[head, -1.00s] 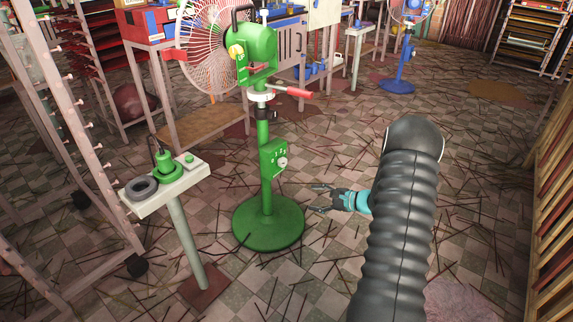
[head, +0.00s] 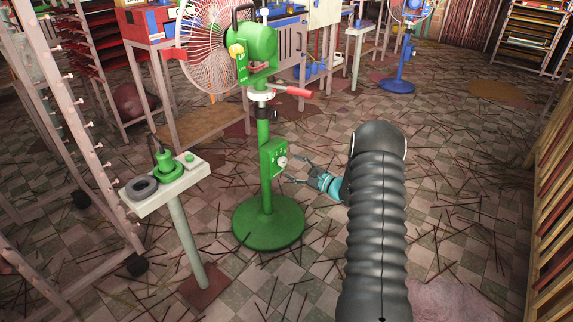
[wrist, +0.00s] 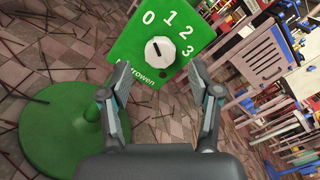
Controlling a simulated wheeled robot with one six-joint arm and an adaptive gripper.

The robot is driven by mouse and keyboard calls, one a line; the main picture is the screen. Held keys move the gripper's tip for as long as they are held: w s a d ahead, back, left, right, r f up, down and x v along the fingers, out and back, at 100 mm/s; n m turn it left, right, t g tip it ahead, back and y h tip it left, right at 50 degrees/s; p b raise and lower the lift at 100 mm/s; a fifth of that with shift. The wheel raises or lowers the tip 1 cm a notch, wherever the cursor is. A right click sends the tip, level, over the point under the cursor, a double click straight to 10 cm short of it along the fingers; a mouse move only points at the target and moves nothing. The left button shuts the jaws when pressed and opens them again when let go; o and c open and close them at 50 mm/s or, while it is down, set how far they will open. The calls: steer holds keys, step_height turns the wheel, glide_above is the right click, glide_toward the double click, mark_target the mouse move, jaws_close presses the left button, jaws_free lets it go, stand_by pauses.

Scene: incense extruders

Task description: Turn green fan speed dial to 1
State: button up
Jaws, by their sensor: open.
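The green fan (head: 262,48) stands on a pole with a round base (head: 268,224). Its green control box (head: 268,160) is midway up the pole and carries a white dial (head: 282,162). In the wrist view the dial (wrist: 160,51) is ringed by the numbers 0, 1, 2 and 3, and its dark mark appears to point toward 0. My gripper (head: 288,168) is open and empty, just right of the box. In the wrist view its fingertips (wrist: 160,75) are spread to either side below the dial, apart from it.
A small white stand (head: 172,190) with a green button unit and a grey ring is left of the fan. A rack (head: 75,130) stands at far left, shelving (head: 555,190) at far right. A blue fan (head: 398,80) is behind. The floor right of the fan is mostly clear, with scattered sticks.

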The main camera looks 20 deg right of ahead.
mark_target(285, 163)
steer(key=shift+x, duration=2.05)
steer(key=c, duration=1.1)
